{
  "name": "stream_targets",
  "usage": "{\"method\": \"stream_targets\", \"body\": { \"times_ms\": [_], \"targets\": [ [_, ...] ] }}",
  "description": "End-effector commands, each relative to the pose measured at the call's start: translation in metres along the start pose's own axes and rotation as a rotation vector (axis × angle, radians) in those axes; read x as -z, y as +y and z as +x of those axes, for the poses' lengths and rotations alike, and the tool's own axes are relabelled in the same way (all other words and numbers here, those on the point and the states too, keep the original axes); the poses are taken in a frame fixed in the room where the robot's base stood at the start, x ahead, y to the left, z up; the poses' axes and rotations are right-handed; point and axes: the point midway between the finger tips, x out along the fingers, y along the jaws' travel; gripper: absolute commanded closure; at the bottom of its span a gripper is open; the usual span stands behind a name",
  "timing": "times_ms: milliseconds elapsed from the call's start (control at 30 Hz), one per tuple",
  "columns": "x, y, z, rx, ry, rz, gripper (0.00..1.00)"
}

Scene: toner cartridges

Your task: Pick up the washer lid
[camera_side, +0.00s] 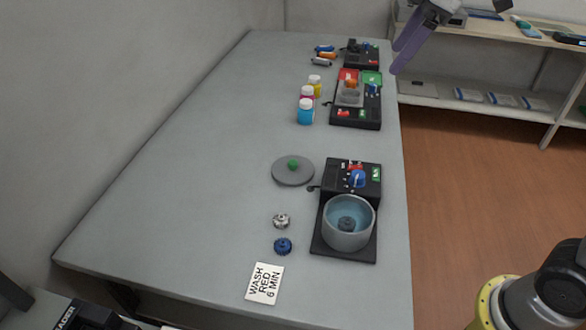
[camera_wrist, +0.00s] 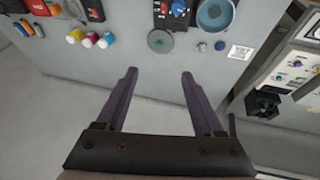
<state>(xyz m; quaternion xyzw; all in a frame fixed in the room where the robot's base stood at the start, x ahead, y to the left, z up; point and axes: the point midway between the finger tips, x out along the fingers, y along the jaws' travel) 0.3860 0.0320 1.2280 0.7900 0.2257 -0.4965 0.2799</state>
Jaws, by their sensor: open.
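The washer lid (camera_side: 283,178) is a flat grey disc with a green knob (camera_side: 293,164). It lies on the table, left of the washer, and also shows in the wrist view (camera_wrist: 152,40). The washer has a round grey tub (camera_side: 347,238) with bluish liquid and a dark part inside; the tub is uncovered. My gripper (camera_side: 399,56) is at the top right of the side view, high and well away from the lid. In the wrist view its two purple fingers (camera_wrist: 160,72) are spread apart with nothing between them, and the lid appears beyond them.
A silver gear-like part (camera_side: 281,221) and a blue one (camera_side: 283,246) lie near a card (camera_side: 265,283) reading "WASH RED 6 MIN". Several coloured bottles (camera_side: 306,112) stand beside another black station (camera_side: 355,119) farther back. The table's left and middle are clear.

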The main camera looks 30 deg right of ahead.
Motion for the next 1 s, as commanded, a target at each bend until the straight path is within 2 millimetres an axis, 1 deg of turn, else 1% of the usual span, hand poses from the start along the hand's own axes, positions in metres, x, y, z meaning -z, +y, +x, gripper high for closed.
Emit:
{"method": "stream_targets", "body": {
  "times_ms": [33, 167, 200, 267, 300, 367, 400, 467, 500, 600, 700, 800, 1000],
  "targets": [
    [0.016, 0.010, 0.015, 0.019, -0.012, -0.030, 0.31],
    [0.049, 0.029, 0.052, 0.060, -0.036, -0.101, 0.31],
    [0.059, 0.034, 0.065, 0.074, -0.044, -0.119, 0.31],
    [0.071, 0.040, 0.087, 0.094, -0.057, -0.146, 0.31],
    [0.079, 0.044, 0.102, 0.108, -0.065, -0.161, 0.31],
    [0.088, 0.048, 0.127, 0.129, -0.079, -0.181, 0.31],
    [0.094, 0.050, 0.144, 0.144, -0.090, -0.191, 0.31],
    [0.101, 0.051, 0.171, 0.166, -0.105, -0.201, 0.31],
    [0.104, 0.051, 0.189, 0.180, -0.117, -0.204, 0.31],
    [0.107, 0.048, 0.229, 0.212, -0.145, -0.208, 0.31],
    [0.103, 0.042, 0.262, 0.243, -0.177, -0.210, 0.31],
    [0.097, 0.035, 0.281, 0.269, -0.203, -0.211, 0.31],
    [0.090, 0.026, 0.305, 0.282, -0.216, -0.213, 0.31]
  ]
}}
